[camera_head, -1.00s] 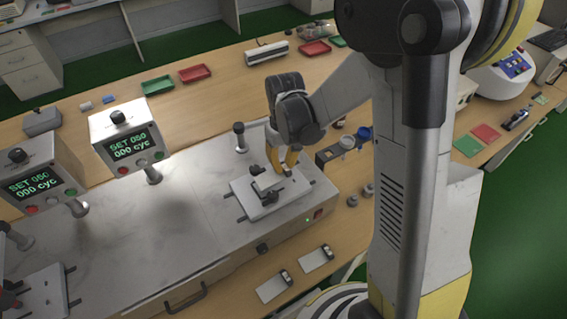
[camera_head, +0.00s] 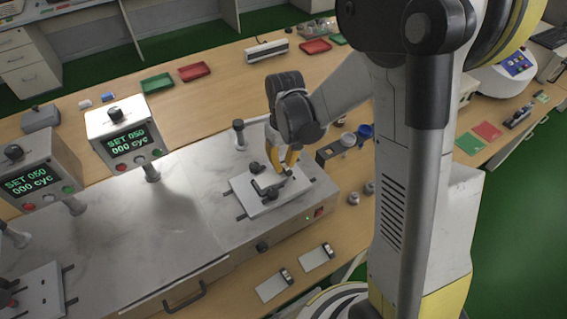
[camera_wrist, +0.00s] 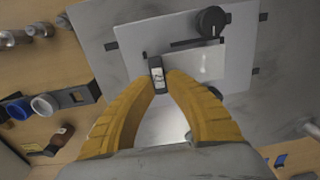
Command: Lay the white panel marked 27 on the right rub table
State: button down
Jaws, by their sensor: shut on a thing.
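My gripper (camera_head: 281,166) is over the right rub table (camera_head: 246,186) and shut on the dark end tab (camera_wrist: 157,75) of a small white panel (camera_wrist: 200,66). The tab's label is too small to read. In the wrist view the panel lies over the table's pale plate (camera_wrist: 135,36), beside the clamp's black knob (camera_wrist: 212,20) and dark bar. I cannot tell whether the panel touches the plate. The left rub table (camera_head: 38,296) shows at the lower left.
Two similar panels (camera_head: 271,287) (camera_head: 316,257) lie on the wooden bench in front of the machine. Control boxes (camera_head: 124,135) (camera_head: 38,178) stand on posts to the left. Cups (camera_head: 348,140) and a dark holder sit just right of the table.

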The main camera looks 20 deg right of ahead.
jog(key=shift+f, duration=0.2)
jog(key=shift+f+b, duration=0.45)
jog(key=shift+b, duration=0.05)
jog(key=shift+f+b, duration=0.25)
jog(key=shift+b, duration=0.05)
dwell(0.5)
jog(key=c, duration=1.4)
grip_release()
jog(key=shift+r+p, duration=2.45)
jog(key=shift+r, duration=1.1)
